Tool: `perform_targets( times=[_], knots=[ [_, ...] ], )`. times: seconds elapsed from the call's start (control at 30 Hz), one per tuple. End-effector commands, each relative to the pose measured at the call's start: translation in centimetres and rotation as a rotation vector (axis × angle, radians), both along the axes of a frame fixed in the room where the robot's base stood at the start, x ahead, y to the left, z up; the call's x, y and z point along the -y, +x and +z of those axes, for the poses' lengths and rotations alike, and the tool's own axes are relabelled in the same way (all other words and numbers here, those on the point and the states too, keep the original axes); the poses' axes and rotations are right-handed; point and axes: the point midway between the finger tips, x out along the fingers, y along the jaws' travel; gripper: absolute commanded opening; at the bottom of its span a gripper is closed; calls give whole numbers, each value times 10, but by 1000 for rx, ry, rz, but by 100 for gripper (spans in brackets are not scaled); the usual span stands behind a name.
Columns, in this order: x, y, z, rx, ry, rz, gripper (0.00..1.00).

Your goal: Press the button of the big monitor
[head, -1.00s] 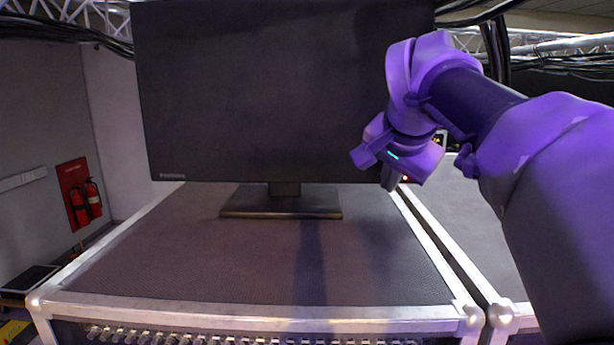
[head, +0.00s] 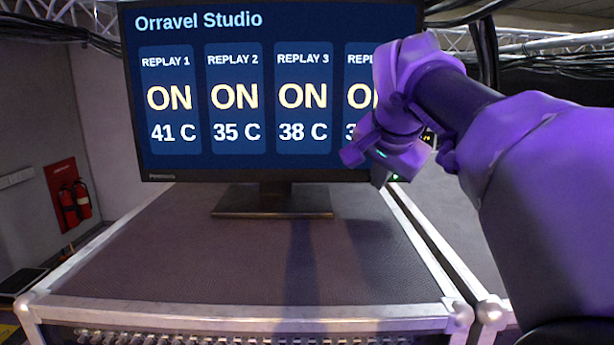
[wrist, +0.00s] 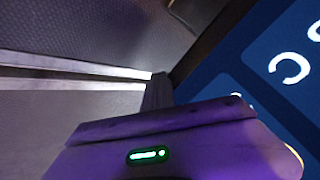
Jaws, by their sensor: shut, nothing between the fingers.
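The big monitor (head: 235,175) stands on a flat base (head: 270,202) on top of a case. Its screen is lit blue with "Orravel Studio" and several replay panels reading ON with temperatures. My gripper (head: 380,178) is shut and empty at the monitor's lower right corner, close to the bezel. The button itself is hidden or too small to make out. In the wrist view the monitor's screen (wrist: 265,70) fills the right side, and my gripper's fingers (wrist: 158,90) reach toward its dark edge.
The flight case top (head: 170,240) has metal edges and is clear in front of the monitor. A second case (head: 450,225) adjoins it on the right. Black cables (head: 490,60) hang behind at the upper right. Fire extinguishers (head: 74,200) hang on the left wall.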

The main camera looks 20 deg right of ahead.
Motion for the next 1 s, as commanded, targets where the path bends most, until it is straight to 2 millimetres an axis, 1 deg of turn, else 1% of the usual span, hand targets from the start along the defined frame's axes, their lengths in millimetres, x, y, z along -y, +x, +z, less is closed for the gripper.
perform_targets(
  times=[0.3,0.6,1.0],
  knots=[
    [-4,-14,-1,0,-1,1,0],
    [-4,-17,-1,1,-1,0,0],
    [-15,-54,-2,0,0,0,0]
  ],
)
